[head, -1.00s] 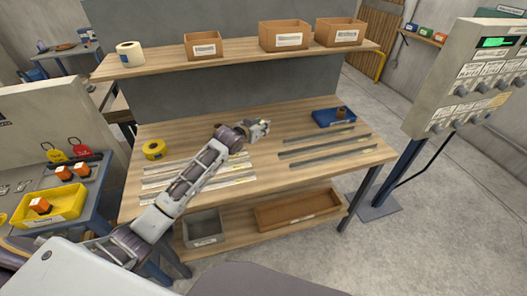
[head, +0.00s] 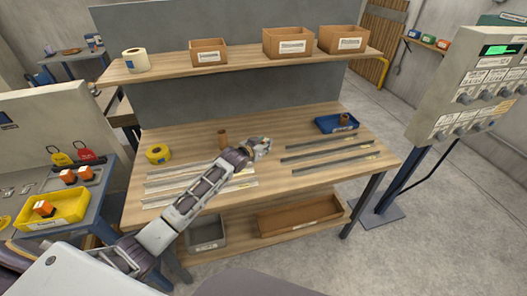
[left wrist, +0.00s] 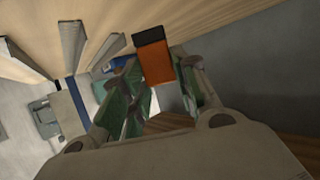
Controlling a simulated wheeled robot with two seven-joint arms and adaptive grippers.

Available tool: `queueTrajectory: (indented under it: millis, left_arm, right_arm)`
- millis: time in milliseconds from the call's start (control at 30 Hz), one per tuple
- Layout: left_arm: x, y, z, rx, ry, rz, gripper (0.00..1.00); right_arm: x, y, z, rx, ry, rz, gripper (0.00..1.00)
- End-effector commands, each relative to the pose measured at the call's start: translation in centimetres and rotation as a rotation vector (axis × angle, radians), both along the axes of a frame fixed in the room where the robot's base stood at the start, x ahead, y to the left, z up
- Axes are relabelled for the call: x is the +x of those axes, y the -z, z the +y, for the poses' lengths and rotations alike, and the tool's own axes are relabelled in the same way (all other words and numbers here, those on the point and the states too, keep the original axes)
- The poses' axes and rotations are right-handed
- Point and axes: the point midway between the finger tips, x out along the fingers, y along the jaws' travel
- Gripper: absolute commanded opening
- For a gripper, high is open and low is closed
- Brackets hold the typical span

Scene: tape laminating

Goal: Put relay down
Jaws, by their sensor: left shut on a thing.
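My left gripper (head: 262,148) reaches over the middle of the wooden workbench in the head view. In the left wrist view its green-padded fingers are shut on an orange relay with a black end (left wrist: 153,60). The held relay is hardly visible in the head view, so its height above the bench cannot be told. Other orange relays stand at the left: one in the yellow bin (head: 70,209) and a pair (head: 76,175) behind it. My right gripper is not in view.
Metal strips lie on the bench at left (head: 165,189) and right (head: 330,146). A yellow tape roll (head: 158,153), a brown cylinder (head: 222,139) and a blue tray (head: 330,125) stand on it. A shelf (head: 185,72) with cardboard boxes is above. A control panel (head: 470,85) is at right.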

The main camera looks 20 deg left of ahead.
Motion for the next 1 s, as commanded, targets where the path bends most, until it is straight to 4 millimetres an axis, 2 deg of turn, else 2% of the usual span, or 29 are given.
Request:
queueTrajectory:
  millis: [433, 933, 967, 1000]
  left_arm:
    - [0.0, 3.5, 0.0, 0.000, 0.000, 0.000, 0.05]
    - [0.0, 4.0, 0.0, 0.000, 0.000, -0.001, 0.05]
    - [0.0, 4.0, 0.0, 0.000, 0.000, 0.000, 0.32]
    - [0.0, 4.0, 0.0, 0.000, 0.000, 0.000, 0.38]
  right_arm:
    - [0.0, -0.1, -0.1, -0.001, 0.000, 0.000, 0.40]
    - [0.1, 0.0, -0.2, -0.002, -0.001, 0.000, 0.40]
    - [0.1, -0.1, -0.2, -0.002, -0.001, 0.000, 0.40]
    - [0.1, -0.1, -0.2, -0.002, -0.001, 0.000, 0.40]
